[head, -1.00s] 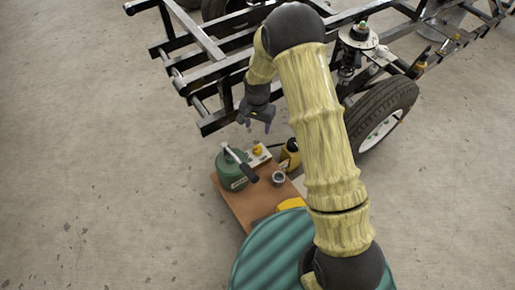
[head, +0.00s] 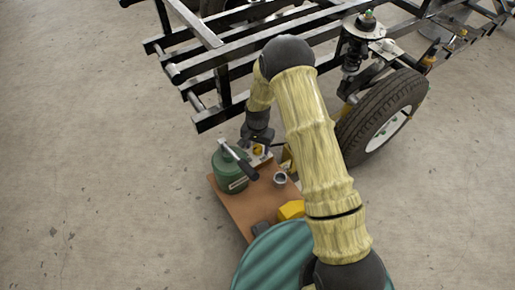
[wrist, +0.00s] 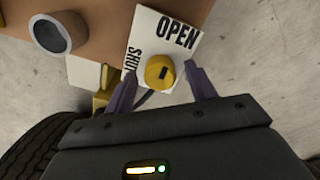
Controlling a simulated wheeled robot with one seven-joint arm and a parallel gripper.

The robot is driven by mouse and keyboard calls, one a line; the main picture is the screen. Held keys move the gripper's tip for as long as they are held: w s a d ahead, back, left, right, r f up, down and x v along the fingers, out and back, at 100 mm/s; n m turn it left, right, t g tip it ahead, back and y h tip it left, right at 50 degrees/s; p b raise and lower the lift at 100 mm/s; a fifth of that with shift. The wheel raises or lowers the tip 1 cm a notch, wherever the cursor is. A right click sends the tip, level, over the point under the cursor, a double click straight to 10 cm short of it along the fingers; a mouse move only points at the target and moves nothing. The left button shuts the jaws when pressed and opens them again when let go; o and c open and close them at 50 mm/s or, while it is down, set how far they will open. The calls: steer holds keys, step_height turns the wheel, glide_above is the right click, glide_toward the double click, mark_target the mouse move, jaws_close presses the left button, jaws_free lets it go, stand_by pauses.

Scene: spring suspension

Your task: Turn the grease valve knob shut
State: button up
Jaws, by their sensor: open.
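The grease valve knob (wrist: 160,72) is a round yellow knob with a dark mark on its top, on a white plate (wrist: 150,35) lettered OPEN and SHUT. In the wrist view the mark slants up and right, towards the OPEN side; SHUT is to the left. My gripper (wrist: 160,77) is open, with one finger on each side of the knob and gaps showing between. In the head view my gripper (head: 258,138) is just above the knob (head: 257,149); contact cannot be told.
The plate lies on a brown board (head: 236,209) with a green can (head: 229,174), a black-handled tool (head: 240,162), a metal ring (head: 280,178) and a yellow block (head: 290,209). A teal drum (head: 270,258) is in front. The black frame (head: 215,88) and tyre (head: 375,115) stand close behind.

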steer(key=c, duration=1)
steer(key=shift+r+n+p, duration=0.15)
steer(key=shift+n+p, duration=0.15)
steer(key=shift+p, duration=0.45)
steer(key=n+p, duration=0.2)
steer(key=p, duration=0.1)
steer(key=shift+r+n+p, duration=0.15)
steer(key=shift+n+p, duration=0.15)
steer(key=n+p, duration=0.8)
steer(key=n, duration=0.1)
steer(key=shift+n, duration=0.4)
steer(key=n, duration=0.1)
steer(key=n+p, duration=0.1)
steer(key=n, duration=0.3)
steer(key=shift+f+p, duration=0.3)
steer(key=shift+p, duration=0.1)
